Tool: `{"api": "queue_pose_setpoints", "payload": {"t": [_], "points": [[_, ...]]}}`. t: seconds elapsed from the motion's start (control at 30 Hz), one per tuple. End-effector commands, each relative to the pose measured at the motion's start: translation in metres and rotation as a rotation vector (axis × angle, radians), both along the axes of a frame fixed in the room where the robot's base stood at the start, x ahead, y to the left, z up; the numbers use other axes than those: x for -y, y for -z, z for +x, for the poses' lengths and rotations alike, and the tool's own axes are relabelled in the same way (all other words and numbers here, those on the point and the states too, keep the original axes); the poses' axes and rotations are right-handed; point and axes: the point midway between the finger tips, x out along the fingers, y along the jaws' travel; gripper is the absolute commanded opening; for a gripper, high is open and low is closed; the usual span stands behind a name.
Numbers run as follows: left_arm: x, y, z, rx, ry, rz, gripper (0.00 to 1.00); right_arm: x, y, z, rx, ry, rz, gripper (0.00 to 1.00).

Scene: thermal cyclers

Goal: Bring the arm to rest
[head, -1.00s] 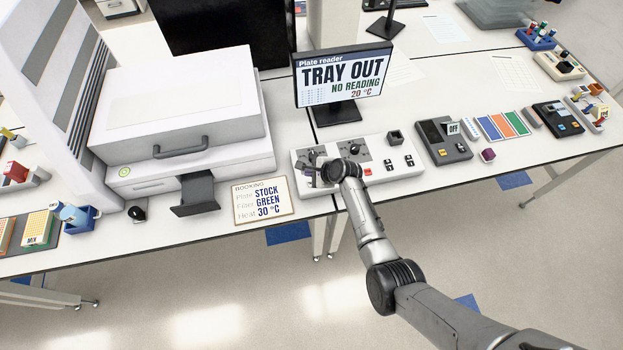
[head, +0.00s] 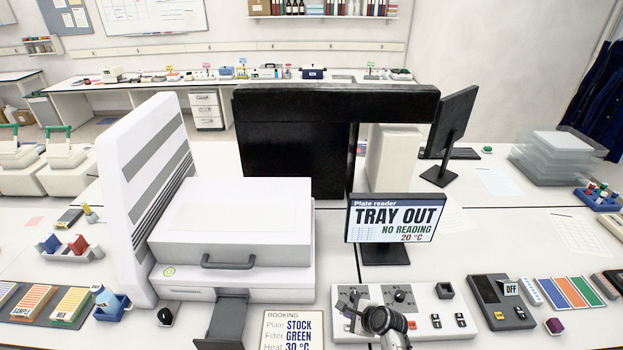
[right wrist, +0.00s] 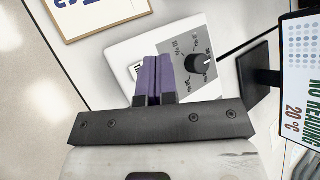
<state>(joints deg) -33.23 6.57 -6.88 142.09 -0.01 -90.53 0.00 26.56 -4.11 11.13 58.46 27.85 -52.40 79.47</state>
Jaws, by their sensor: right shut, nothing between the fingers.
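My right gripper (head: 352,308) is over the left part of the white control panel (head: 450,318) on the bench, with my wrist hiding part of the panel. In the right wrist view its purple fingers (right wrist: 153,80) are pressed together with nothing between them. They point at the panel, just left of a black knob (right wrist: 198,64) with a printed scale. I cannot tell whether the fingertips touch the panel. My left gripper is in neither view.
The plate reader (head: 230,240) stands left with its dark tray (head: 226,320) out. A booking card (head: 291,330) lies beside the tray. The screen (head: 396,218) behind the panel reads TRAY OUT, NO READING, 20 °C. A dark device (head: 500,300) marked OFF stands right.

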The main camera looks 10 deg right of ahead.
Motion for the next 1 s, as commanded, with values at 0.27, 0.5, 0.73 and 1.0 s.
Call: {"api": "queue_pose_setpoints", "payload": {"t": [0.27, 0.5, 0.73, 1.0], "points": [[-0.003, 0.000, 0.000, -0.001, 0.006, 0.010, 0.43, -0.003, 0.002, -0.005, 0.065, -0.182, -0.128, 0.00], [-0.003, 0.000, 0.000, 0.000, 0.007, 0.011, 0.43, 0.001, -0.009, -0.016, 0.164, -0.573, -0.394, 0.00], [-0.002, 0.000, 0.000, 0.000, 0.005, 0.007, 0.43, 0.020, -0.104, -0.008, 0.378, -0.919, -0.794, 0.00], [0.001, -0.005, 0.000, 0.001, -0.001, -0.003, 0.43, 0.045, -0.210, -0.065, 0.488, -1.178, -1.289, 0.00]]}}
